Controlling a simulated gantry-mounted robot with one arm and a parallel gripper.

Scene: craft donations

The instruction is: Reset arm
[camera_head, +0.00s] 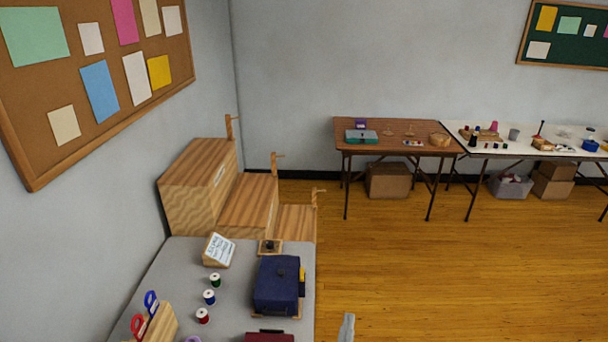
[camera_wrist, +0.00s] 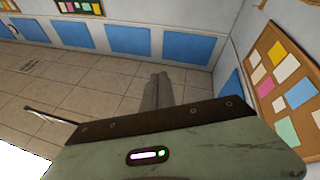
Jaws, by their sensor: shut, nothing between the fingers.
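My gripper (camera_wrist: 158,90) shows in the wrist view, its two grey fingers together with nothing between them. It points out over the tiled floor, apart from any object. In the head view only a small pale grey piece shows at the bottom edge; I cannot tell which part of my arm it is.
A grey table (camera_head: 185,270) at lower left holds a dark blue case (camera_head: 277,285), several thread spools (camera_head: 209,297) and a sign (camera_head: 218,250). Wooden steps (camera_head: 250,203) stand behind it. A brown table (camera_head: 385,140) and white table (camera_head: 500,150) line the back wall. The wooden floor (camera_head: 450,270) is clear.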

